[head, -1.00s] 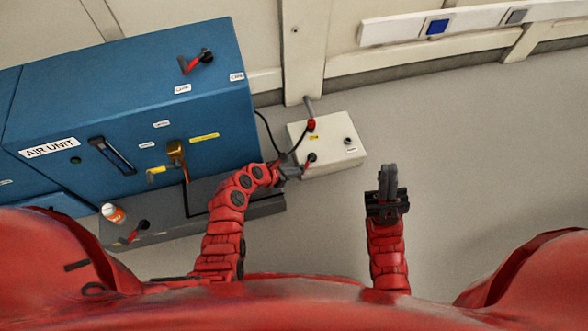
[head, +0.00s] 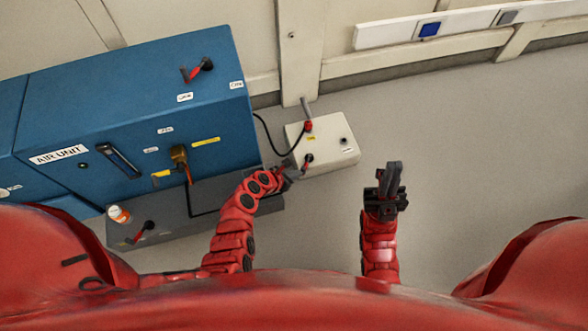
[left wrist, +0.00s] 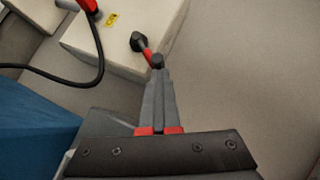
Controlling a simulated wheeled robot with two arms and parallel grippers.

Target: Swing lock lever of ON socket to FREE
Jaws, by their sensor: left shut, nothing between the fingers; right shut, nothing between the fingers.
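The white box (head: 338,152) stands on the floor right of the blue unit. On it is a short red lever (head: 305,165) with a black pivot; the left wrist view shows the lever (left wrist: 148,53) with a dark round knob at its near end. My left gripper (head: 293,171) is shut and empty, its fingertips at that knob; in the left wrist view the fingertips (left wrist: 157,76) seem to touch or almost touch it. A yellow label (left wrist: 112,19) lies near the lever, too small to read. My right gripper (head: 392,180) is shut and empty over bare floor.
A red-collared plug (head: 308,126) with a black cable sits at the box's back. The blue AIR UNIT (head: 60,120) and a grey step (head: 180,228) stand left, each with another red lever. An orange-and-white bottle (head: 118,214) stands on the step. Floor at right is clear.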

